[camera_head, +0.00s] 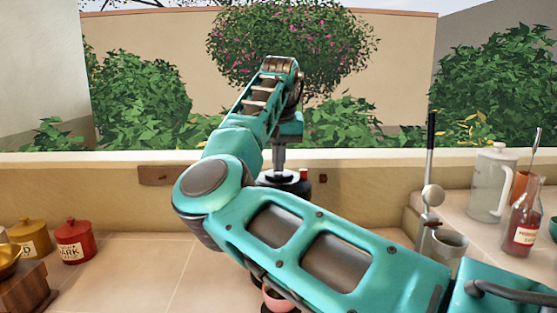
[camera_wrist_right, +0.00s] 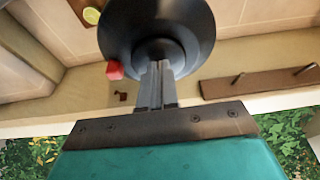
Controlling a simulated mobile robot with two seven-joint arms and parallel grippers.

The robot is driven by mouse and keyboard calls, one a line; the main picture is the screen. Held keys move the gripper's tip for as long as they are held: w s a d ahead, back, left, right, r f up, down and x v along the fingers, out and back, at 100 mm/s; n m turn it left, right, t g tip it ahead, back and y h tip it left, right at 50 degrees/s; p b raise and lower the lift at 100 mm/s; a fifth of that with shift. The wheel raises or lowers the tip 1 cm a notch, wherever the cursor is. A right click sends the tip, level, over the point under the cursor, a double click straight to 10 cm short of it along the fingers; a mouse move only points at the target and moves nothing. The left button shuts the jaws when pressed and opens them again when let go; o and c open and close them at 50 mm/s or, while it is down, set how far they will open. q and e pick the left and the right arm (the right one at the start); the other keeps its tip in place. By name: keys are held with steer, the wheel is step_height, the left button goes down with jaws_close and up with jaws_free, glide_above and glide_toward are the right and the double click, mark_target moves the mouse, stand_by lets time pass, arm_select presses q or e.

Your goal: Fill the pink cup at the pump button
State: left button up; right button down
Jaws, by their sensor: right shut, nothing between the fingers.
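My right gripper (camera_head: 281,168) points down at the back wall, its fingers shut and empty. Its fingertips are at the top of a dark round dispenser (camera_head: 297,189), over the middle of its round cap. The wrist view shows the shut fingers (camera_wrist_right: 157,68) against the centre of that black round top (camera_wrist_right: 118,28); I cannot tell whether they press it. A small red block (camera_head: 303,175) is beside the dispenser top, also in the wrist view (camera_wrist_right: 114,70). The pink cup (camera_head: 276,300) shows at the bottom, mostly hidden under my right forearm. My left gripper is out of view.
Red (camera_head: 74,242) and yellow (camera_head: 30,238) canisters stand at the left. A steel lever device (camera_head: 432,197), a white jug (camera_head: 490,185) and a bottle (camera_head: 523,225) stand at the right. The tiled counter left of centre is clear.

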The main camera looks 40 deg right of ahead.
steer(key=shift+s+a+f, duration=0.1)
steer(key=shift+f, duration=0.3)
steer(key=shift+r, duration=0.55)
steer(key=w+d+v, duration=0.1)
steer(key=v, duration=1.2)
steer(key=shift+r, duration=0.5)
steer(key=shift+s+a+f, duration=0.1)
steer(key=shift+a, duration=0.05)
